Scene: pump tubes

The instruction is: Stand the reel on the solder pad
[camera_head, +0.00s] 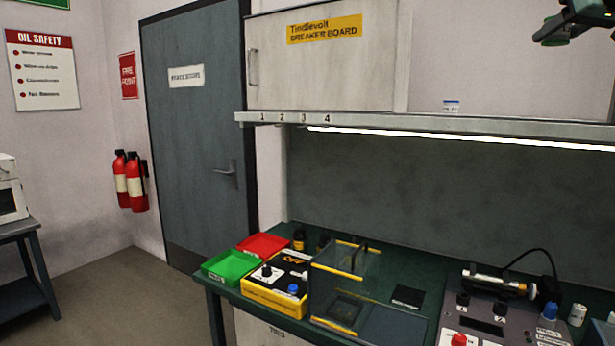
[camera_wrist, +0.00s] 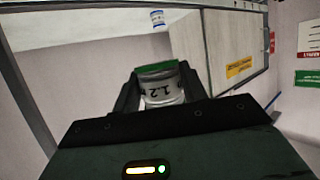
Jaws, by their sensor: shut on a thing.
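My gripper (camera_wrist: 160,88) is shut on a small pale reel (camera_wrist: 163,92) with a green end and the marking "1.2", seen between the two dark fingers in the wrist view. In the head view, part of my gripper (camera_head: 575,20) shows at the top right, high above the bench; the held reel cannot be made out there. A small black square pad (camera_head: 407,297) lies flat on the green bench and looks like the solder pad. Its lettering is too small to read. Nothing stands on it.
A clear guard box with yellow edges (camera_head: 345,257) stands left of the pad. A control panel (camera_head: 500,322) with knobs, a cabled tool (camera_head: 495,281) and a small pale can (camera_head: 577,314) are to the right. The shelf (camera_head: 430,120) overhangs the back.

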